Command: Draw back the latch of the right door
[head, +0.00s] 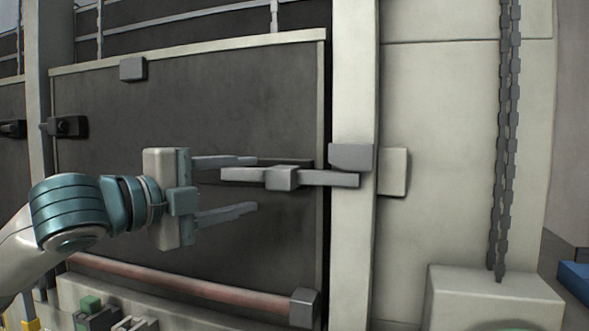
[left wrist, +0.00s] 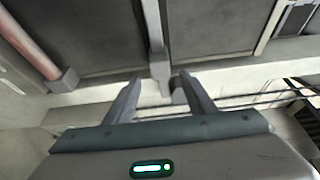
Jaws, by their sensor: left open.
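The right door (head: 150,120) is a dark panel with a pale frame. Its latch (head: 282,178) is a grey horizontal bar with a block at its middle. The bar's right end reaches across the door edge onto the pale post, just below a grey keeper block (head: 350,157). My left gripper (head: 256,184) is open and empty, its fingers pointing right, one above and one below the level of the bar's left end. In the left wrist view the bar (left wrist: 154,35) runs down between the open fingers (left wrist: 160,80); whether they touch is unclear. My right gripper is not in view.
A reddish rail (head: 180,281) runs low across the door to a grey block (head: 304,308). A chain (head: 507,130) hangs at right above a pale box (head: 490,295). Small colored parts (head: 100,315) lie at bottom left. Another door's edge (head: 12,100) shows at far left.

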